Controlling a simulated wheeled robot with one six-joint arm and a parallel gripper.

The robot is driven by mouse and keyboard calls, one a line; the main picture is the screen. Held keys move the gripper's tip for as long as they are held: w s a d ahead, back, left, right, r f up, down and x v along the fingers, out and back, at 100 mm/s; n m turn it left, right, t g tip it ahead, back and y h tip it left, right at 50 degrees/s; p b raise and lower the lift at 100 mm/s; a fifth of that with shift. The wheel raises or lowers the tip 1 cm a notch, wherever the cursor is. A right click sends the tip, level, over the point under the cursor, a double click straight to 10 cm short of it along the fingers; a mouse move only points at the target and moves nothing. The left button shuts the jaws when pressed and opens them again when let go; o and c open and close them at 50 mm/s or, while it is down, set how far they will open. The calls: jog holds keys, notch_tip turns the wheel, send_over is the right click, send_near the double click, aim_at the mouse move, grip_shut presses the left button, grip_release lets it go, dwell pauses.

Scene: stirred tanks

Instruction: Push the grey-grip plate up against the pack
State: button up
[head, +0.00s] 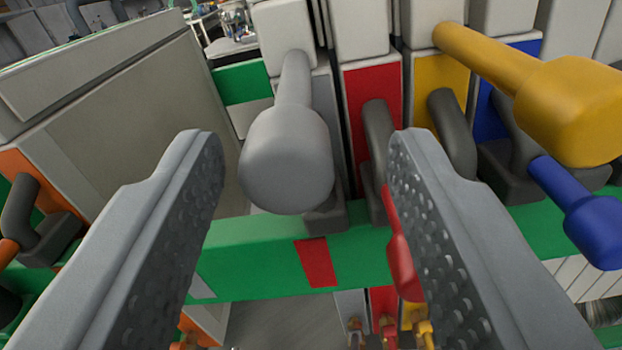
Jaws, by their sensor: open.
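The grey grip (287,155) sticks out toward me from the grey-grip plate (325,105), near the middle of the head view. My gripper (305,150) is open, with one finger on each side of the grey grip. I see no clear contact between the fingers and the grip. To the right stand plates with a red face (373,85), a yellow face (440,80) and a blue grip (590,215). A narrow dark gap shows between the grey-grip plate and the red one. I cannot tell which plates make up the pack.
A large pale plate (130,130) with an orange edge stands at the left, with open space between it and the grey-grip plate. A green rail (350,255) with a red mark runs below the grips. A yellow grip (570,105) juts out at upper right.

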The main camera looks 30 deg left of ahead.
jog(key=v, duration=1.2)
jog(key=shift+d, duration=0.1)
jog(key=s+a+r+m+t+h, duration=0.15)
jog(key=a+r+h, duration=0.25)
jog(key=a+r, duration=0.5)
jog(key=s+a+r+t+h, duration=0.2)
jog(key=a+r+h, duration=0.1)
jog(key=a+r, duration=0.65)
jog(key=s+a+f+g, duration=0.1)
jog(key=s+a+f, duration=0.2)
jog(key=s+a, duration=0.6)
jog(key=s+a+f+g, duration=0.2)
jog(key=s+a+f, duration=0.1)
jog(key=s+a, duration=0.6)
jog(key=shift+s+y, duration=0.4)
jog(key=shift+s, duration=0.95)
jog(key=shift+a, duration=0.1)
